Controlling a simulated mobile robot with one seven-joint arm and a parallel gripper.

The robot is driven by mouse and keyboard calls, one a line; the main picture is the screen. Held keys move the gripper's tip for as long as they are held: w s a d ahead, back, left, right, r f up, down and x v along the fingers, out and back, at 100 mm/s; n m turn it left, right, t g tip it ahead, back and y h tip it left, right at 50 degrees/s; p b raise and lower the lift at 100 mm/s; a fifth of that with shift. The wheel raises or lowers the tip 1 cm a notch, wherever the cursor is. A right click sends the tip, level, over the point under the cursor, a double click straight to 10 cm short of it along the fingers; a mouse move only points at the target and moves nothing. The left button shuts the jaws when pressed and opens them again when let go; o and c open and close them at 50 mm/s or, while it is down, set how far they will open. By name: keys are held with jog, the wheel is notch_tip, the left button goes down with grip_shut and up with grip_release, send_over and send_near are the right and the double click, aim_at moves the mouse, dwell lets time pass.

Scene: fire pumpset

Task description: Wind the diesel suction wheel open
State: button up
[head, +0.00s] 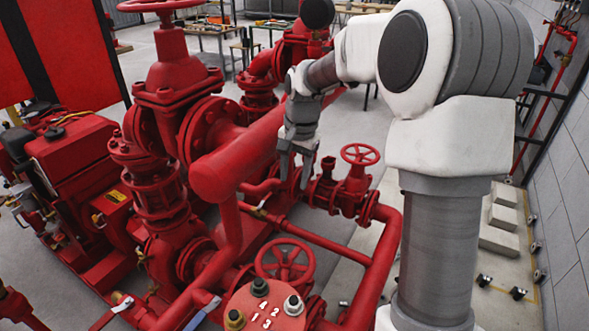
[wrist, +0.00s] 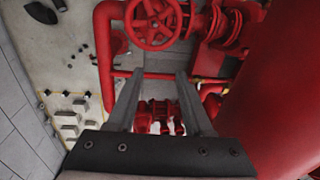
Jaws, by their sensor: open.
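Several red handwheels show, and I cannot tell which one is the diesel suction wheel. In the head view, a lower spoked wheel (head: 285,260) is near the front and a smaller one (head: 360,154) stands on a valve in the middle. A third wheel (head: 160,5) tops the tall valve at upper left. The wrist view has a red spoked wheel (wrist: 154,24) at the top, beyond the fingertips. My gripper (head: 294,180) points down, left of the middle wheel. Its fingers are apart and empty in the wrist view (wrist: 158,76). Flanged red pipework shows between them.
A thick red pipe (head: 245,150) runs beside my gripper at its left. A thinner pipe (head: 385,260) bends round on the right. A numbered red plate (head: 265,310) is in front. The engine (head: 75,155) is at left.

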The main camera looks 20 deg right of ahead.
jog(key=shift+s+a+r, duration=0.1)
jog(key=shift+s+r, duration=0.45)
jog(key=shift+r, duration=0.15)
jog(key=n+y+p, duration=0.2)
jog(key=n+p, duration=0.3)
send_near(261, 255)
jog(key=b+x, duration=0.2)
jog(key=x, duration=0.6)
jog(key=shift+f+b, duration=0.1)
jog(key=shift+b, duration=0.2)
grip_shut()
